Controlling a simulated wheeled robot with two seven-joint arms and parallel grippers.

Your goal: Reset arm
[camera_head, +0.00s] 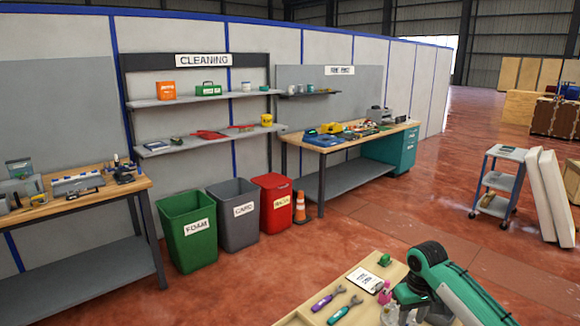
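My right arm, green, black and white, comes in at the bottom right and bends over the right part of a wooden workbench (299,318). Its gripper does not show; the lower links run out of the bottom edge. My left arm and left gripper are not in view. On the bench lie a purple-handled wrench (328,298), a teal-handled wrench (345,310) and a clipboard with white paper (366,280). A small green item (385,260) sits at the far corner. A pink item (385,293) stands close beside my arm in the picture.
Green (188,245), grey (236,225) and red (272,215) bins stand along the wall beside an orange cone (300,208). Benches with tools stand left (75,205) and centre (345,143). A grey cart (503,178) stands at right. Red floor between is clear.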

